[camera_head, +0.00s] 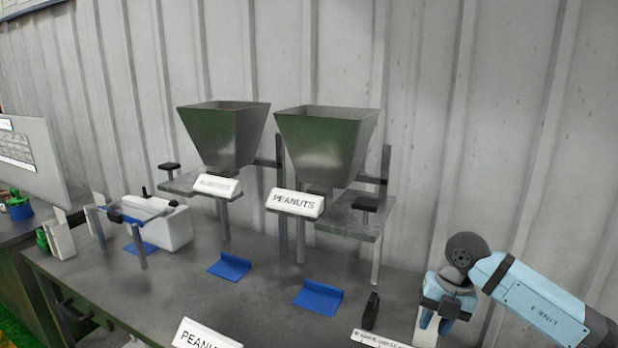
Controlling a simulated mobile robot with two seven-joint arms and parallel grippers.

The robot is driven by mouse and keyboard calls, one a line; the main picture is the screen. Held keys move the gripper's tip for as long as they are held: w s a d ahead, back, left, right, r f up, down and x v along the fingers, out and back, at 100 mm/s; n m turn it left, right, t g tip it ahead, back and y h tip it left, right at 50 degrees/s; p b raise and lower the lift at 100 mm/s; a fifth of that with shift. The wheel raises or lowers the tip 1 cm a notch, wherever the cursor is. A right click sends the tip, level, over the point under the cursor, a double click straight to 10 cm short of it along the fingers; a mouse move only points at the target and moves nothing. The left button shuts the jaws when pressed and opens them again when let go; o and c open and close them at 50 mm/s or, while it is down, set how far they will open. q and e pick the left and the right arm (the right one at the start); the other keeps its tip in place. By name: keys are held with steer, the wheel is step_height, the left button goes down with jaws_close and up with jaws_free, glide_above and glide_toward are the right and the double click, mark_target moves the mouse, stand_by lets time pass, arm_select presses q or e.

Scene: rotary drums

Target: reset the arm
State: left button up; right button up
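My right arm comes in from the right edge, light blue with a dark wrist joint. My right gripper (437,321) hangs downward near the right end of the dark table (180,290). Its blue fingertips are small, and I cannot tell whether they are open or shut. A pale upright piece (427,334) shows just below and behind the fingers; I cannot tell whether they touch it. My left gripper and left arm are not in view.
Two metal hoppers (228,135) (325,145) stand on posts over the table, the right one behind a "PEANUTS" sign (295,203). Blue scoop-like trays (229,266) (318,297) lie below. A white device (160,223) stands at left. The corrugated wall (480,110) is close behind.

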steer(key=s+a+m+t+y+p, duration=0.2)
steer(key=s+a+y, duration=0.3)
steer(key=a+y, duration=0.4)
steer(key=s+a+m+t+y+p, duration=0.25)
steer(key=s+a+y, duration=0.25)
steer(key=a+y, duration=0.35)
steer(key=s+d+f+m+t+h+p, duration=0.1)
steer(key=s+d+f+m+t+h, duration=0.1)
steer(key=d+f+m+t+h, duration=0.5)
steer(key=s+f+m+t+h, duration=0.1)
steer(key=m+t+h, duration=0.4)
steer(key=m, duration=0.7)
arm_select(q)
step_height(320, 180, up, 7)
steer(key=p, duration=0.1)
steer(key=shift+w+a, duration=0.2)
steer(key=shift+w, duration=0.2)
arm_select(e)
steer(key=s+d+f+m+g+h, duration=0.2)
steer(key=s+f, duration=0.4)
steer(key=s+d+f+m+g+h, duration=0.3)
steer(key=s+f, duration=0.3)
steer(key=s, duration=0.1)
steer(key=shift+s+m, duration=0.25)
steer(key=shift+m, duration=0.1)
